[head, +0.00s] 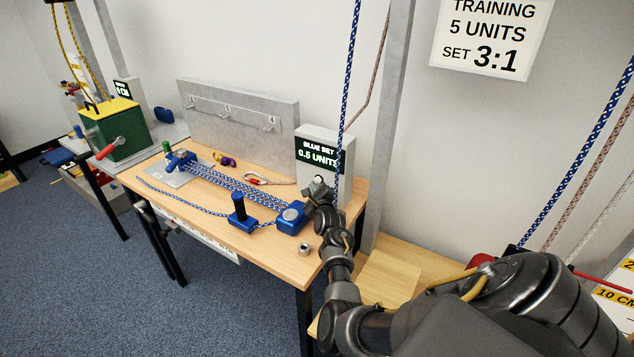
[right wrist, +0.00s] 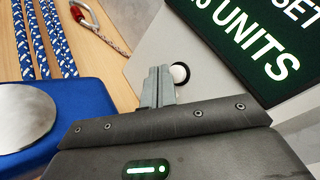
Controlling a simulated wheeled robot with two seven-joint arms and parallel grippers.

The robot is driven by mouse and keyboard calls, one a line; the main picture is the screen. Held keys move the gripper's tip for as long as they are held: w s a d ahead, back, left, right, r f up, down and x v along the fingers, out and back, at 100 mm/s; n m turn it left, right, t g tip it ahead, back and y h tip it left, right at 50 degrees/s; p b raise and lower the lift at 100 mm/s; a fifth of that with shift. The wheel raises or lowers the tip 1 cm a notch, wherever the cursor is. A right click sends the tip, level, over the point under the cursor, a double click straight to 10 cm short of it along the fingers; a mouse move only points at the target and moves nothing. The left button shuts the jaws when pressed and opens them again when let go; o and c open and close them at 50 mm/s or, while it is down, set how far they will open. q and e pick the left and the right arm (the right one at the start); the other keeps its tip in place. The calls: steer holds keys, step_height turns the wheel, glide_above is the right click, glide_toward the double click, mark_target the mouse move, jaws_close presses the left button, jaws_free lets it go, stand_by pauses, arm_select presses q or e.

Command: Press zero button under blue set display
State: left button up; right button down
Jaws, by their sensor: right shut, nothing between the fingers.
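In the right wrist view the same display (right wrist: 250,40) fills the upper right. A white round button (right wrist: 180,74) sits in the grey housing under it. My right gripper (head: 317,184) is in front of the lower part of the housing and hides most of that area in the head view. Its fingers (right wrist: 158,72) are shut and empty, with the tips just left of the button. I cannot tell whether they touch it. My left gripper is not in view.
A blue pulley block (head: 293,218) with a round metal top lies just left of my right gripper. Blue and white ropes (head: 235,187) run left from it along the workbench (head: 262,249). A blue rope (head: 347,80) hangs beside the display. A metal ring (head: 305,249) lies near the front edge.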

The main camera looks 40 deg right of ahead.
steer(key=shift+d, duration=0.15)
stand_by(0.4)
steer(key=shift+w+d, duration=0.15)
steer(key=shift+d, duration=0.1)
steer(key=shift+w+d+b, duration=0.15)
steer(key=shift+d+b, duration=0.3)
steer(key=shift+d, duration=0.1)
stand_by(0.8)
steer(key=shift+a+r, duration=0.1)
steer(key=shift+s+a+p, duration=0.3)
steer(key=shift+a+p, duration=0.35)
steer(key=shift+a, duration=0.2)
steer(key=shift+a, duration=0.1)
